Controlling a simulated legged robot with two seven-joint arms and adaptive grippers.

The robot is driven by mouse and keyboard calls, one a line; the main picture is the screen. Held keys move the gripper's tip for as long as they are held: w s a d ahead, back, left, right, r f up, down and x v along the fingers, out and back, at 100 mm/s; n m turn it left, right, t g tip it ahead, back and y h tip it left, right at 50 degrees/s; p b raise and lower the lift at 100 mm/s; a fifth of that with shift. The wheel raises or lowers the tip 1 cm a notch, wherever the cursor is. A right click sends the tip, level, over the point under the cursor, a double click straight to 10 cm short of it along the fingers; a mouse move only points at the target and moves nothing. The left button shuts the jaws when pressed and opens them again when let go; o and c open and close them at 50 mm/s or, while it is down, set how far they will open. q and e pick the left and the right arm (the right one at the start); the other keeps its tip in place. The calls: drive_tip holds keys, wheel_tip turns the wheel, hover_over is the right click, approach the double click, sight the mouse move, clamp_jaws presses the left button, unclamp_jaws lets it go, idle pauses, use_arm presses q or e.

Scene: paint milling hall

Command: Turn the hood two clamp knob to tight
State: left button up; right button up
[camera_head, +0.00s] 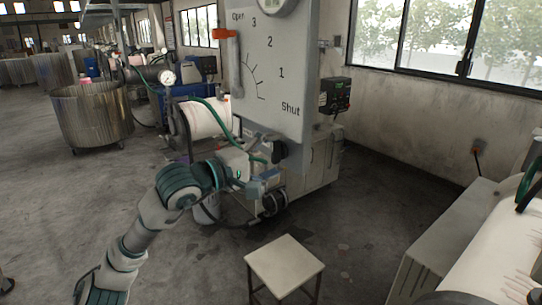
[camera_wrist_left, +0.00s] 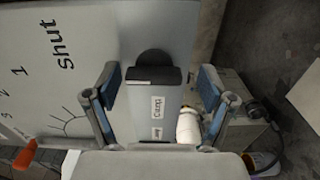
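The black clamp knob (camera_head: 278,151) sits low on the grey panel (camera_head: 290,75), below the word "Shut". In the left wrist view the knob (camera_wrist_left: 154,66) shows as a round base with a dark bar across it. A white label reading "Clamp" (camera_wrist_left: 157,105) is beside it, with a smaller label past that. My left gripper (camera_head: 268,180) is open, its blue-padded fingers apart. In the left wrist view its fingertips (camera_wrist_left: 157,80) lie either side of the knob, with gaps and no visible contact. In the head view it is just below the knob. My right gripper is not in view.
An orange-handled lever (camera_head: 225,35) is on the panel's left side, beside an Open-to-Shut scale. A small stool (camera_head: 284,264) is in front. A white machine (camera_head: 500,250) is at right; floor between is clear.

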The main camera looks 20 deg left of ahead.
use_arm(q)
drive_tip(key=shift+w, duration=0.1)
drive_tip(key=shift+s+a+r, duration=0.2)
drive_tip(key=shift+s+a, duration=0.05)
drive_tip(key=shift+s, duration=0.25)
drive_tip(key=v, duration=1.1)
drive_tip(key=shift+a+f, duration=0.2)
drive_tip(key=shift+w+d, duration=0.15)
drive_tip(key=shift+w, duration=0.05)
